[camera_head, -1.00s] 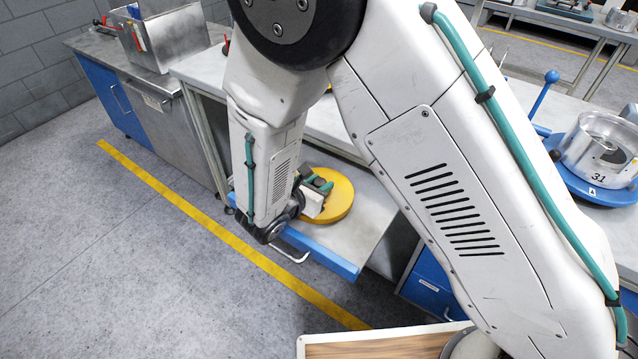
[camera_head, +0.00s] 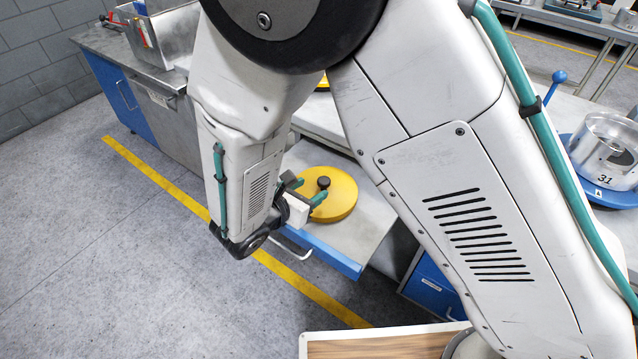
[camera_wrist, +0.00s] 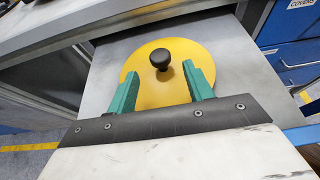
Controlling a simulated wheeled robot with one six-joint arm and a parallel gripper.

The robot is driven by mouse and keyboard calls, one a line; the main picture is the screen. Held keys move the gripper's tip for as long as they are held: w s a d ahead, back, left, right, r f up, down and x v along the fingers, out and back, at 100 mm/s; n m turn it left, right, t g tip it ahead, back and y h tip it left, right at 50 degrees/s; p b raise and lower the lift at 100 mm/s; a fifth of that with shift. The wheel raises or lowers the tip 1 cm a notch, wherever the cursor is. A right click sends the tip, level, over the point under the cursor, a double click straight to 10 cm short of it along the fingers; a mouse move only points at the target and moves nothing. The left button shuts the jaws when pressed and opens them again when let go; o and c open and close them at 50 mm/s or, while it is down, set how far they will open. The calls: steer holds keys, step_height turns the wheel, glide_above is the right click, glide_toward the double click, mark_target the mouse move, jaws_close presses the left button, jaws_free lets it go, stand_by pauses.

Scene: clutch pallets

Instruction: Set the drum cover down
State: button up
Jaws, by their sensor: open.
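The drum cover is a round yellow disc (camera_head: 338,200) with a black knob (camera_head: 323,182). It lies flat on the grey surface of a pulled-out drawer (camera_head: 368,228). It also shows in the wrist view (camera_wrist: 160,92), with its knob (camera_wrist: 160,59) standing upright. My gripper (camera_head: 306,190) has teal fingers. In the wrist view the gripper (camera_wrist: 160,85) is open, its fingers spread on the near side of the knob and not touching it. My arm hides part of the drawer in the head view.
A blue front edge with a handle (camera_head: 297,249) borders the drawer. A bench top lies above and behind it. At right, a metal drum marked 31 (camera_head: 606,150) sits on a blue base. Grey floor with a yellow line (camera_head: 165,184) is clear at left.

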steer(key=v, duration=0.5)
steer(key=shift+s+a, duration=0.1)
steer(key=s+d+r+m+g, duration=0.1)
steer(key=d+r+m+g, duration=0.3)
steer(key=d+r+m, duration=0.45)
steer(key=d+r+m+g, duration=0.4)
steer(key=d+r+m, duration=0.15)
steer(key=d, duration=0.65)
steer(key=s+d+r+m+y, duration=0.4)
steer(key=s+m, duration=0.3)
steer(key=s, duration=0.1)
steer(key=s+d+r+m+g+y, duration=0.1)
steer(key=s+d+r+m+y, duration=0.3)
steer(key=s+m, duration=0.3)
steer(key=shift+s+d+r, duration=0.6)
steer(key=shift+s+d, duration=0.2)
steer(key=shift+s, duration=0.25)
